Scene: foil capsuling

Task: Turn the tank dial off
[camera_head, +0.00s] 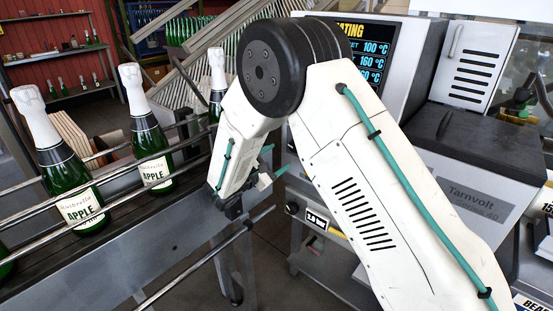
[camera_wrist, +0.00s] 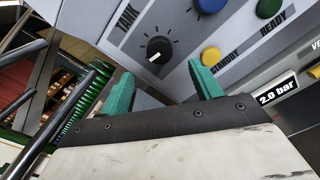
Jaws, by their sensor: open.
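The tank dial (camera_wrist: 159,49) is a round black knob with a white pointer mark, on a grey panel lettered TANK, in the upper middle of the wrist view. Tick marks ring it, and its white mark faces the lower left of the picture. My gripper (camera_wrist: 163,82) has its two green fingers spread apart with nothing between them. The dial lies just beyond the fingertips, between their lines, and does not look touched. In the head view my gripper (camera_head: 274,160) is beside the machine's front, and I cannot make out the dial there.
A blue button (camera_wrist: 210,4), a green button (camera_wrist: 268,7) and a yellow button (camera_wrist: 211,56) sit right of the dial. A 2.0 bar display (camera_wrist: 278,91) is lower right. Green bottles (camera_head: 150,145) stand on a railed conveyor (camera_head: 110,215) left of my arm.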

